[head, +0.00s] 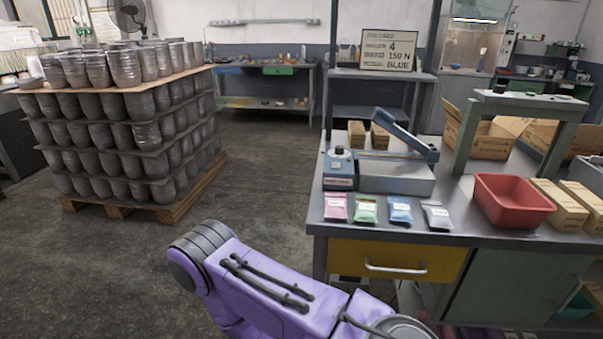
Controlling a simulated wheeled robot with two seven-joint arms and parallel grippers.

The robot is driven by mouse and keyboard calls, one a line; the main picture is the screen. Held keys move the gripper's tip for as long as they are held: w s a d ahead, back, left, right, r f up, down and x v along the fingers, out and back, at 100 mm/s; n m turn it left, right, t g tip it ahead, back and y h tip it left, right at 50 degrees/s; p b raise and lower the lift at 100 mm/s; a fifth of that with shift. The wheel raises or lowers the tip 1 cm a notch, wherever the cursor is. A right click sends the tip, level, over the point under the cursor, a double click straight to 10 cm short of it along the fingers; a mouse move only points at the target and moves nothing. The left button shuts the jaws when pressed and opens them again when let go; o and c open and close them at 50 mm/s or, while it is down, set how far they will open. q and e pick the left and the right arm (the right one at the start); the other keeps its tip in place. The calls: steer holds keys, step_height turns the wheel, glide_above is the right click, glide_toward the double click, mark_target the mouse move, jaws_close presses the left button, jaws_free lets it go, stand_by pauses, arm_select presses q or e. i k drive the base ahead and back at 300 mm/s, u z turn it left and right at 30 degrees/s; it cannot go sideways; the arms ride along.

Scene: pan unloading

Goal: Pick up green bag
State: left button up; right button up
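The green bag (366,210) lies flat near the front edge of the grey workbench (330,229), with a white label on it. It sits in a row between a pink bag (335,208) on its left and a blue bag (400,211) on its right. A grey bag (437,217) lies at the right end of the row. Nothing covers the green bag. Neither of my grippers is in view; only a purple link of my own arm shows at the bottom middle, below and in front of the bench.
A blue device (339,171) and a sealer with a raised lever (394,178) stand right behind the bags. A red tub (512,201) and cardboard boxes (558,207) stand on the right. A pallet stack of grey pots (125,130) is at left. Open floor lies between.

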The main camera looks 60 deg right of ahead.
mark_target(367, 206)
steer(key=i, duration=0.9)
steer(key=z, duration=3.5)
steer(key=i, duration=0.45)
steer(key=u, duration=0.1)
